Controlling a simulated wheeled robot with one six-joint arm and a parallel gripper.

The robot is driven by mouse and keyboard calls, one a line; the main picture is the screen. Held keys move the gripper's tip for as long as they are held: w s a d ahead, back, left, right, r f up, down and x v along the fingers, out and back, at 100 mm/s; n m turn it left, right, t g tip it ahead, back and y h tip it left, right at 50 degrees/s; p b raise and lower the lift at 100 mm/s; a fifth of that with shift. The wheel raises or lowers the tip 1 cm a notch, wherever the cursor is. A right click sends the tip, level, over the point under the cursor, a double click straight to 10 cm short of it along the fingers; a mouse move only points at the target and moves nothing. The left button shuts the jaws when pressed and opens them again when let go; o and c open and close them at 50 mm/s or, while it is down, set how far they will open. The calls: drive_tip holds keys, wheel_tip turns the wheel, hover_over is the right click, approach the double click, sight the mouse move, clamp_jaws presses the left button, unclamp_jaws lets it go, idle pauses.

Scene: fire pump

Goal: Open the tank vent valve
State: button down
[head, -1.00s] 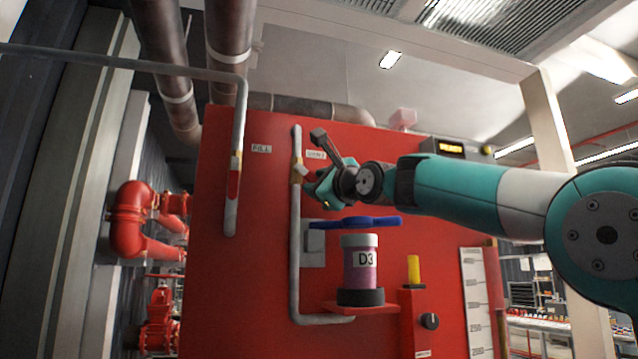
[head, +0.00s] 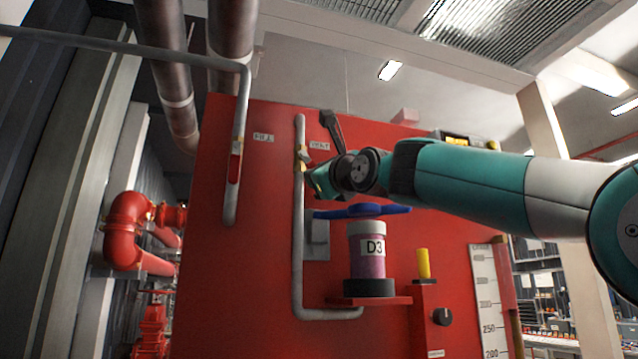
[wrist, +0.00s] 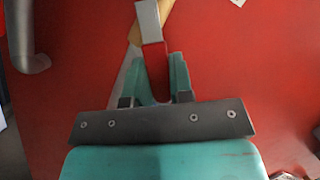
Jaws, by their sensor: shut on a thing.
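The tank vent valve is a brass body (head: 301,157) on a grey vertical pipe (head: 298,215) on the red tank, beside a VENT label (head: 319,146). My gripper (head: 314,181) is at the valve, just below and right of the brass. In the wrist view my gripper's teal fingers (wrist: 158,75) are shut on the red handle (wrist: 154,62), one on each side. The handle's grey end (wrist: 148,18) extends beyond the fingertips, with brass behind it. The head view hides most of the handle behind my gripper.
A FILL pipe with a red-handled valve (head: 235,168) hangs to the left. The tank face (head: 230,290) is clear at lower left.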

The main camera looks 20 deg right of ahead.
drive_tip(key=c, duration=1)
unclamp_jaws()
